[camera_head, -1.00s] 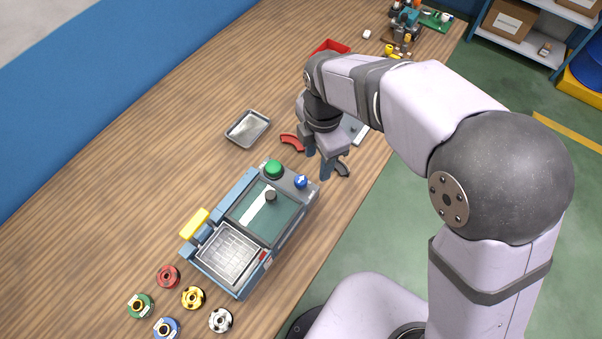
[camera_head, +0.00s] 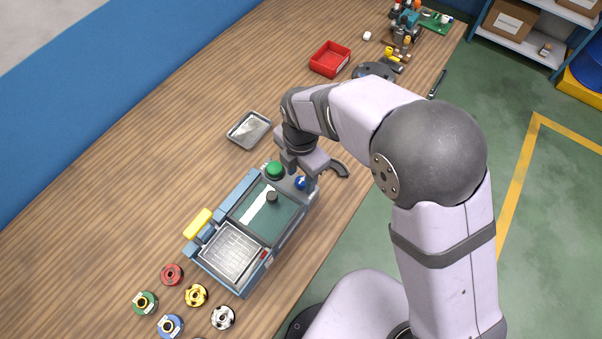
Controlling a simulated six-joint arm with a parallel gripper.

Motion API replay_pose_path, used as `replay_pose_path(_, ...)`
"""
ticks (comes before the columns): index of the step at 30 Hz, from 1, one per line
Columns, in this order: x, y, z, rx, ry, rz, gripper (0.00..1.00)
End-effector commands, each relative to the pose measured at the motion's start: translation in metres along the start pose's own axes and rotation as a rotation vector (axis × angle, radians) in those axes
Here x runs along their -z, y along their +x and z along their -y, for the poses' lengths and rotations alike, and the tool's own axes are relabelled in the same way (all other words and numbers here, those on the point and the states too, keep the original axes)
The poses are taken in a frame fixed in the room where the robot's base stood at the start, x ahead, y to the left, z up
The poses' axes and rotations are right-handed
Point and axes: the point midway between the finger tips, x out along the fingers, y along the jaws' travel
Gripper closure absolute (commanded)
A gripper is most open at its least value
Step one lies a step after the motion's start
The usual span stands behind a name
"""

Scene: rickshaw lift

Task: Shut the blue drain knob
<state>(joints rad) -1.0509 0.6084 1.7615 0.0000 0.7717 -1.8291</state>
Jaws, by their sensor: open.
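The blue drain knob (camera_head: 300,183) with a white mark sits on the top right corner of the grey-blue machine (camera_head: 228,213), beside a green button (camera_head: 274,170). My gripper (camera_head: 298,178) is open and points down over that end of the machine, its fingers around or just beside the blue knob. Part of the knob is hidden by the gripper, and I cannot tell whether the fingers touch it.
A metal tray (camera_head: 249,130) lies just behind the machine. A dark curved part (camera_head: 337,170) lies right of my gripper. A red bin (camera_head: 330,58) stands farther back. Several coloured round fittings (camera_head: 196,295) lie at the front left. The wooden table is clear on the left.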

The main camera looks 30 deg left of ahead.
Motion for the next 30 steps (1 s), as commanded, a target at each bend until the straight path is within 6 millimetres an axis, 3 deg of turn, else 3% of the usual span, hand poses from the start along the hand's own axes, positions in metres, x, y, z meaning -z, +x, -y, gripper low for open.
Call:
replay_pose_path(13,0.0001,0.0109,0.0004,0.000,0.001,0.000,0.56)
replay_pose_path(18,0.0000,0.0107,0.0004,0.000,0.001,0.000,0.94)
replay_pose_path(19,0.0000,0.0107,0.0004,0.000,0.001,0.000,0.97)
replay_pose_path(30,0.0000,0.0105,0.0004,0.000,0.041,0.000,0.97)
